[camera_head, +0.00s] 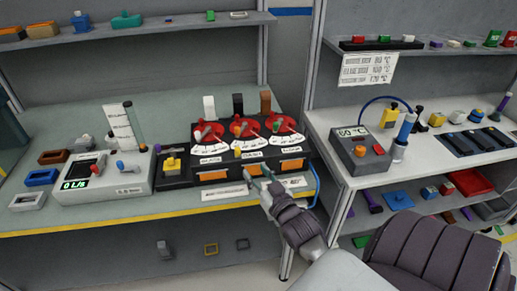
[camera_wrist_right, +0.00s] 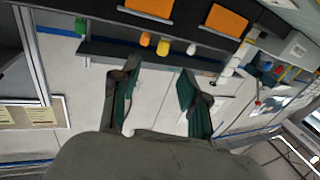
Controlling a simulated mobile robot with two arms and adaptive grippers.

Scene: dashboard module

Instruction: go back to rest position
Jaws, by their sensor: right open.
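My right gripper (camera_head: 256,180) is in front of the dashboard module (camera_head: 175,178), near the lower front edge of its black panel. It is open and empty, with its two greenish fingers apart. In the right wrist view my right gripper (camera_wrist_right: 158,78) also shows nothing between its fingers. The module has three red dials with pointers and orange tabs below them. I do not see my left gripper. A large dark padded part at the lower right of the head view hides some of the floor and bench.
A grey meter box (camera_head: 112,172) stands left of the module. A second bench (camera_head: 335,125) on the right holds a temperature unit (camera_head: 362,150), and its lower shelf has several coloured parts. A blue cable runs by the module's right side. The bench has a yellow front edge.

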